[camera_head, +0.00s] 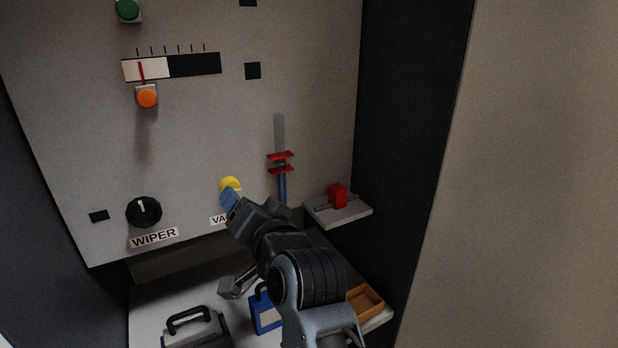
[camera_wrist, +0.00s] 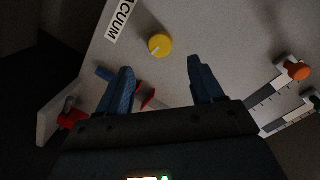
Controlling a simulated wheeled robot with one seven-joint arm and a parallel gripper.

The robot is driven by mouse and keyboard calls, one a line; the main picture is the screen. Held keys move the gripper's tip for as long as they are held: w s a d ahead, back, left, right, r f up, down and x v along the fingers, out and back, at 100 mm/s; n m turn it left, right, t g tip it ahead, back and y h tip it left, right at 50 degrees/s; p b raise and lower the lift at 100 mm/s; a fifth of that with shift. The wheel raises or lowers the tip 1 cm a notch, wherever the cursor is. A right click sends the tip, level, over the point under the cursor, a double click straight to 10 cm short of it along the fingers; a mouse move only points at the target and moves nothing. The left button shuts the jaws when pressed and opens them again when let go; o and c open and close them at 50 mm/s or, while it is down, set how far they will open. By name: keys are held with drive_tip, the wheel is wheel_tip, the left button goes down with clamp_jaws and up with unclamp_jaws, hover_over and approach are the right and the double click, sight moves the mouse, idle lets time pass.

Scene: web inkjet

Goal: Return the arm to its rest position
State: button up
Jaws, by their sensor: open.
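My arm reaches up from the bottom of the head view, with my gripper (camera_head: 229,198) close in front of the panel near the yellow knob (camera_head: 231,184). In the wrist view my gripper (camera_wrist: 160,82) has its two blue fingers spread wide with nothing between them. The yellow knob (camera_wrist: 160,45) shows beyond the fingertips there, apart from both fingers. The VACUUM label (camera_wrist: 120,18) is beside it, and my gripper partly covers this label in the head view.
The grey panel (camera_head: 200,130) carries a black WIPER knob (camera_head: 144,211), an orange button (camera_head: 147,97) and a red-marked gauge tube (camera_head: 280,160). A small shelf (camera_head: 345,214) holds a red part (camera_head: 338,195). Below are a blue case (camera_head: 265,312) and a wooden tray (camera_head: 366,302). A dark side wall (camera_head: 405,130) stands right.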

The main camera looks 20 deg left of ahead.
drive_tip(key=s+d+f+m+t+h, duration=0.1)
drive_tip(key=s+d+f+h, duration=0.15)
drive_tip(key=d+f, duration=0.7)
drive_tip(key=s+d+f+t+h, duration=0.25)
drive_tip(key=d+f, duration=0.35)
drive_tip(key=d, duration=0.6)
drive_tip(key=s+d+f+h, duration=0.2)
drive_tip(key=s+d, duration=0.5)
drive_tip(key=d, duration=0.1)
drive_tip(key=s+d+f+h, duration=0.1)
drive_tip(key=s+d+f, duration=0.2)
drive_tip(key=s+d, duration=0.45)
drive_tip(key=s+d+r+h, duration=0.1)
drive_tip(key=s+d+r, duration=0.2)
drive_tip(key=s, duration=0.4)
drive_tip(key=s+d+r+h, duration=0.2)
drive_tip(key=s+d+r, duration=0.1)
drive_tip(key=s, duration=0.5)
drive_tip(key=s+d+r+h, duration=0.2)
drive_tip(key=s+d+r, duration=0.2)
drive_tip(key=s, duration=0.3)
drive_tip(key=shift+s+d+t, duration=0.15)
drive_tip(key=shift+d+t, duration=0.2)
drive_tip(key=shift+d, duration=0.35)
